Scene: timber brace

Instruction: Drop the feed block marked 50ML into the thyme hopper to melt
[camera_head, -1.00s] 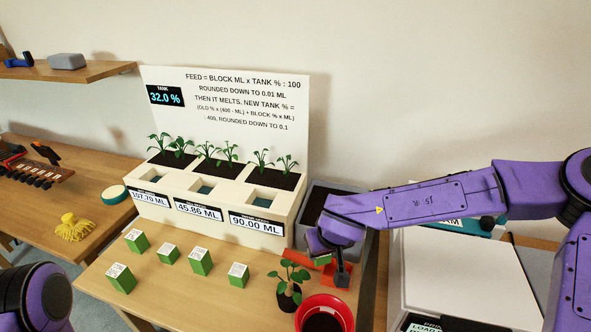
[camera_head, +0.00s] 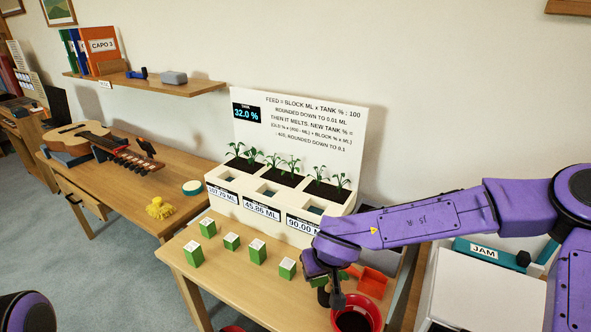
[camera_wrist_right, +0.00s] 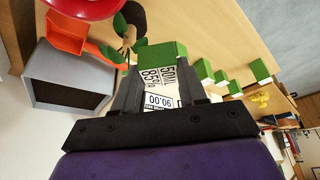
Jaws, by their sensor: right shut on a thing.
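My right gripper (camera_head: 328,287) is shut on a green-and-white block (camera_wrist_right: 160,78) marked 50ML and 85%. It holds the block in the air in front of the right end of the cream planter (camera_head: 270,220). The planter has three openings: left (camera_head: 223,179), middle (camera_head: 268,193) and right (camera_head: 313,209). Their labels show about 107.70, 45.86 and 90.00 ML; the plant names are too small to read. The tank display (camera_head: 246,113) reads 32.0 %. My left gripper is out of view.
Several other green-and-white blocks (camera_head: 256,250) stand on the table in front of the planter. A red pot (camera_head: 357,315), an orange-red tray (camera_head: 372,283) and a small potted plant (camera_wrist_right: 128,40) are close to my right gripper. A grey bin (camera_wrist_right: 68,80) is beside them.

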